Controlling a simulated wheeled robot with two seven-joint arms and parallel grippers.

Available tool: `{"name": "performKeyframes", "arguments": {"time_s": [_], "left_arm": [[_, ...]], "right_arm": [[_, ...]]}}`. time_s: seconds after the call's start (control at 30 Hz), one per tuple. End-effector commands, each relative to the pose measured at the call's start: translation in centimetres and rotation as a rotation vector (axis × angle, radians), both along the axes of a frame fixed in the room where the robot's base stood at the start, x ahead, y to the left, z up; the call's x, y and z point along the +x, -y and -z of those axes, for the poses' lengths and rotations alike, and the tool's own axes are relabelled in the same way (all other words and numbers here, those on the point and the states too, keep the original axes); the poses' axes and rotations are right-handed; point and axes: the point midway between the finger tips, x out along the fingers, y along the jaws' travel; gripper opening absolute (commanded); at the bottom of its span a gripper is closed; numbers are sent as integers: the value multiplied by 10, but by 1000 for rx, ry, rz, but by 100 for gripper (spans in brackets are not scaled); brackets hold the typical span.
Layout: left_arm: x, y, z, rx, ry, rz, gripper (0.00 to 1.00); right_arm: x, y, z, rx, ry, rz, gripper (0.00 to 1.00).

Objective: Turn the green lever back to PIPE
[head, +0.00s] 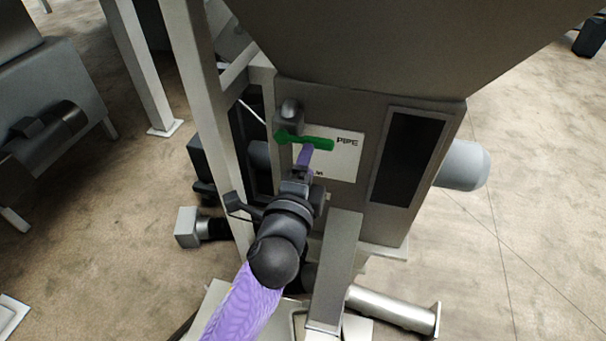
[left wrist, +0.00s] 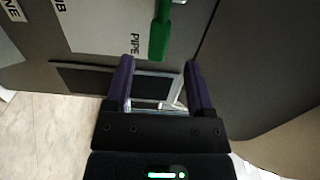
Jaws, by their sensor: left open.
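The green lever (head: 308,141) is on the front of the grey machine housing, over a white label plate (head: 345,165). In the head view its handle points right, with its end just left of the word PIPE (head: 347,142). My left gripper (head: 304,160) is just below the handle in that view. In the left wrist view the lever (left wrist: 160,35) hangs from the top edge, its end near the middle of the gap between the open fingers (left wrist: 158,65). I see no finger closed on it; whether one touches it is unclear. Lower lettering on the plate is partly hidden by my gripper.
A large grey hopper (head: 400,45) overhangs the lever from above. A dark panel (head: 408,157) is right of the plate, and a metal frame post (head: 205,90) stands to the left. A slanted metal bar (head: 336,265) is close to my left wrist.

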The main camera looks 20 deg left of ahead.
Motion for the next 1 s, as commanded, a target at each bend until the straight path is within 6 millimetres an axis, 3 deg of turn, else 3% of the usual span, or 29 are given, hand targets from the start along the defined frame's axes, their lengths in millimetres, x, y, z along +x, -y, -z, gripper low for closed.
{"name": "performKeyframes", "arguments": {"time_s": [0.1, 0.23, 0.73, 0.77, 0.87, 1.0], "left_arm": [[-21, 0, 2, -2, -2, 1, 69], [-32, 0, 1, -1, -1, 0, 69], [-34, 1, 6, -6, -9, 2, 69], [-33, 1, 14, -13, -22, 5, 69], [-33, 4, 73, -69, -117, 20, 69], [-42, 5, 193, -214, -329, 20, 69]], "right_arm": [[0, 0, 4, 0, -1, 0, 69], [0, 0, 5, 0, -1, 0, 69], [0, 0, 8, 0, -1, 0, 69], [0, 0, 11, 0, -1, 0, 69], [-1, 1, 33, -1, -2, -1, 69], [-1, 2, 72, -4, -3, -3, 69]]}}
